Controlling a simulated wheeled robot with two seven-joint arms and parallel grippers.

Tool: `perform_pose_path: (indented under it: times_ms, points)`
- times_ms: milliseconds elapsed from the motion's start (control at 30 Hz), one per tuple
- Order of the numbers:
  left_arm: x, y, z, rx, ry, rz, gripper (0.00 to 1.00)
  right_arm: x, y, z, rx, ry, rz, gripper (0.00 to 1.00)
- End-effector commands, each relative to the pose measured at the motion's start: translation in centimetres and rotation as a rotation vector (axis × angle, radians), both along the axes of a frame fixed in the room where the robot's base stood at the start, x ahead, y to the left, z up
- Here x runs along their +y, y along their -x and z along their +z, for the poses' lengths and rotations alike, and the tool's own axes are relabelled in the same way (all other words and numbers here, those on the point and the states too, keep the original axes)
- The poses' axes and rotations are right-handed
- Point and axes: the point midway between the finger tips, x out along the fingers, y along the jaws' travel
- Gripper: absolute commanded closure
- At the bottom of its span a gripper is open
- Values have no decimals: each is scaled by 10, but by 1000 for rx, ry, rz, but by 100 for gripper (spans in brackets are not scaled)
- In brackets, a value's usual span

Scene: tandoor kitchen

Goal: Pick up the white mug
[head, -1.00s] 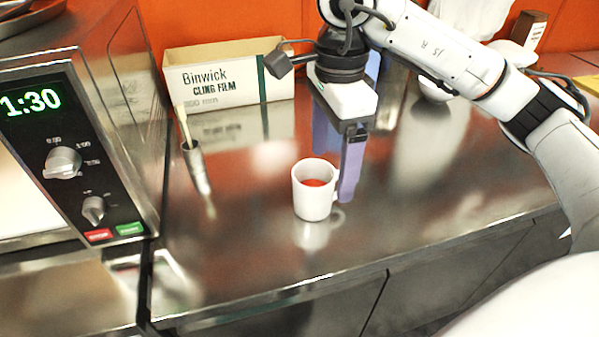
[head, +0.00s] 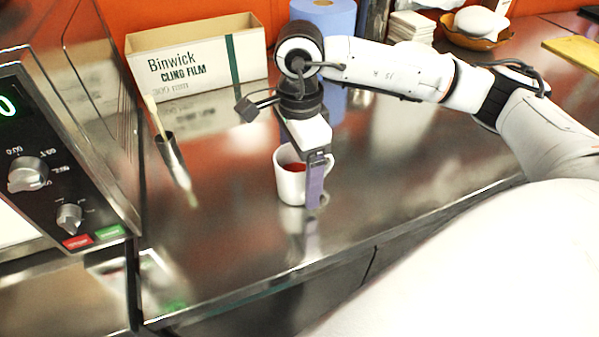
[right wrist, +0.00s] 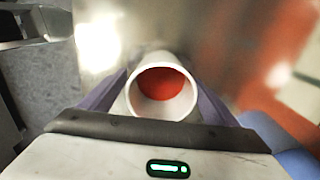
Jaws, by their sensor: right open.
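The white mug (head: 289,187) stands upright on the steel counter and holds something red. My right gripper (head: 314,190) is over it from above, and one purple finger hides part of the mug's right side in the head view. In the right wrist view the mug (right wrist: 163,112) lies between the two open fingers of the right gripper (right wrist: 160,95), one on each side. I cannot tell whether either finger touches it. My left gripper is not in view.
A microwave (head: 28,175) stands at the left. A blue roll (head: 325,18) and a bowl (head: 478,38) stand at the back. Counter in front of the mug is clear.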

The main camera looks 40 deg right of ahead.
Motion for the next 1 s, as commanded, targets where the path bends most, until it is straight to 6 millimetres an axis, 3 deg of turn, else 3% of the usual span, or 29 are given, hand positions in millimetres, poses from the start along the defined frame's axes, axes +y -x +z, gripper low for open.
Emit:
perform_pose_path:
  times_ms: [267,600,1000]
  points:
    - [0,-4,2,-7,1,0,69,0,0,-3,-1,0,0,19]
    - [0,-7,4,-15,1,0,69,0,0,-3,-1,0,0,76]
    - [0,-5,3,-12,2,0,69,0,-1,2,-4,-1,0,76]
